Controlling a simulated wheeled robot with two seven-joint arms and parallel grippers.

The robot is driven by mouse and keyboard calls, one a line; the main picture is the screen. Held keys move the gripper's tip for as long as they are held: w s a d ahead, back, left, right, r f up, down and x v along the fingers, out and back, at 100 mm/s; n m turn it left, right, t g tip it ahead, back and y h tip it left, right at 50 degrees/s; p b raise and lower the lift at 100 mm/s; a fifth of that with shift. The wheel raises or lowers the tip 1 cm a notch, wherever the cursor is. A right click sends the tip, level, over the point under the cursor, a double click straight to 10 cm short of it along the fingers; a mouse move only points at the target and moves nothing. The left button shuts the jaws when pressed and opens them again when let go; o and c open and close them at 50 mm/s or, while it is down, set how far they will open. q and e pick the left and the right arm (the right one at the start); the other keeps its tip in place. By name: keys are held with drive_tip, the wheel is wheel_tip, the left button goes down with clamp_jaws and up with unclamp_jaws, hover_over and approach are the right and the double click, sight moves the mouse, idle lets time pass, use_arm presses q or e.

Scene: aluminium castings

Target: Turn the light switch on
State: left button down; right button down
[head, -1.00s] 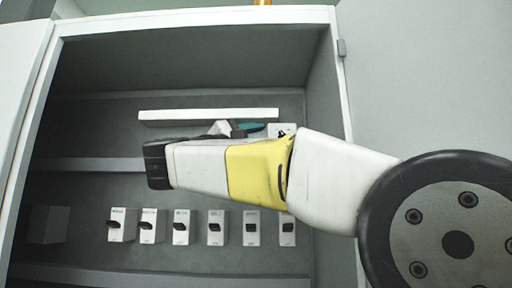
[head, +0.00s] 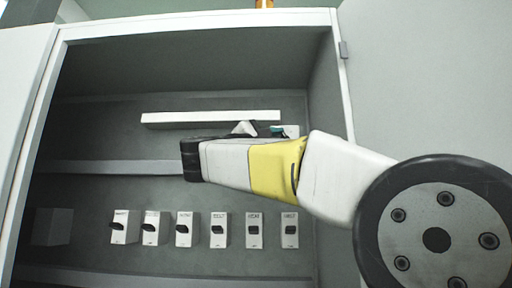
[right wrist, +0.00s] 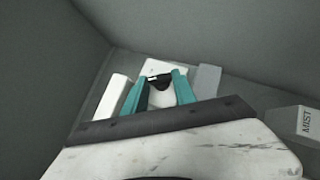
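A white switch box with a black toggle sits high on the cabinet's back wall. In the head view, only part of this switch (head: 292,131) shows above my right arm. In the right wrist view, the switch (right wrist: 168,68) and its black toggle (right wrist: 160,80) lie straight ahead. My right gripper (right wrist: 160,82) has its teal fingers apart, one on each side of the toggle. I cannot tell whether they touch it. In the head view, the right gripper (head: 277,129) is mostly hidden behind my arm. My left gripper is not in view.
A row of several white switches with black toggles (head: 217,230) lines the lower back wall. A long white bar (head: 210,117) runs above my right arm. The cabinet's right wall (head: 326,100) is close to the arm. A box marked MIST (right wrist: 303,123) shows at lower right in the wrist view.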

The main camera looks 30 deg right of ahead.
idle(0.3)
drive_tip(key=shift+r+m+g+y, duration=0.25)
drive_tip(key=shift+m+g+y, duration=0.2)
drive_tip(key=shift+m+y, duration=0.9)
drive_tip(key=shift+r+m+g+y, duration=0.25)
drive_tip(key=shift+m+g+y, duration=0.25)
drive_tip(key=shift+m+y, duration=0.8)
drive_tip(key=shift+r+m+g+y, duration=0.25)
drive_tip(key=shift+m+g+y, duration=0.2)
drive_tip(key=shift+m+y, duration=0.85)
drive_tip(key=shift+m, duration=0.45)
drive_tip(key=c, duration=1)
unclamp_jaws()
drive_tip(key=shift+r, duration=0.1)
drive_tip(key=shift+s, duration=0.1)
